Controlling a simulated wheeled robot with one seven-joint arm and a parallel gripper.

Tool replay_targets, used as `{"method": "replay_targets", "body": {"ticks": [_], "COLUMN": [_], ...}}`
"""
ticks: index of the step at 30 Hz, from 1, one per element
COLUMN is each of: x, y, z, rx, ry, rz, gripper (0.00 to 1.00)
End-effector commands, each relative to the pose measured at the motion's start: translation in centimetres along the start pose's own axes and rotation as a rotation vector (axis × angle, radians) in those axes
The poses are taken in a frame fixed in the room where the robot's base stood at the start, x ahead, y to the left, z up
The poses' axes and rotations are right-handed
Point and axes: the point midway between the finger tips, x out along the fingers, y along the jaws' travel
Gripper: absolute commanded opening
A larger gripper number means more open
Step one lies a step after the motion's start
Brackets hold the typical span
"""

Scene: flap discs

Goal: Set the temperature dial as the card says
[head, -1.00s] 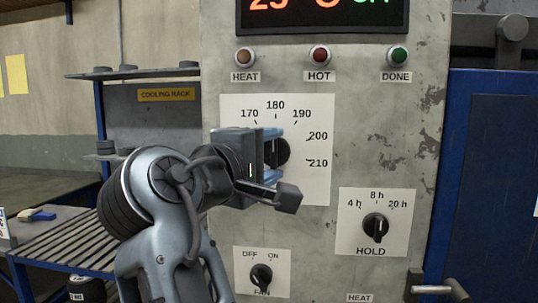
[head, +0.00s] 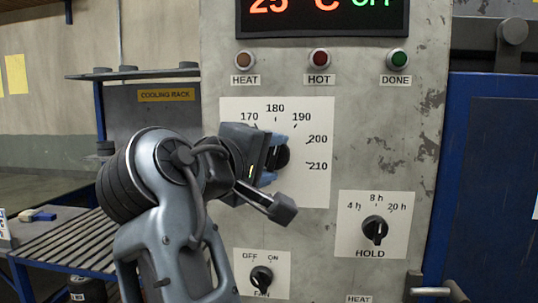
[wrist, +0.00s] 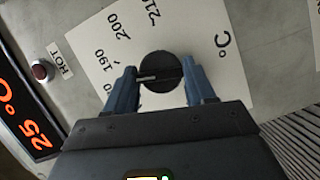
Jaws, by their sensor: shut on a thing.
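The temperature dial is a black round knob (head: 283,156) on a white scale plate (head: 318,185) marked 170 to 210; the knob also shows in the wrist view (wrist: 160,70). My gripper (head: 277,153) is shut on the knob, with one blue finger on each side in the wrist view (wrist: 163,87). In the wrist view the knob's pale pointer line points left towards the left finger, below the 190 label. That finger partly hides the scale there, so the exact reading is unclear. No readable instruction card shows.
A display (head: 320,18) above reads 25 °C and, partly cut off, OFF. The HOLD dial (head: 375,229) sits lower right and the FAN knob (head: 262,277) below. The cooling rack (head: 75,240) stands left.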

Motion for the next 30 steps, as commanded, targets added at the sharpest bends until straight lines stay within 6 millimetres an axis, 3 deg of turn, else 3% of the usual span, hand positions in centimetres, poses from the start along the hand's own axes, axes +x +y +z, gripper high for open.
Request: {"method": "replay_targets", "body": {"ticks": [15,30], "x": [-0.02,-0.01], "y": [0.07,0.02], "z": [0.04,0.05], "rx": [0.282,0.328], "ry": [-0.001,-0.001], "rz": [-0.121,-0.139], "gripper": [0.24,0.24]}}
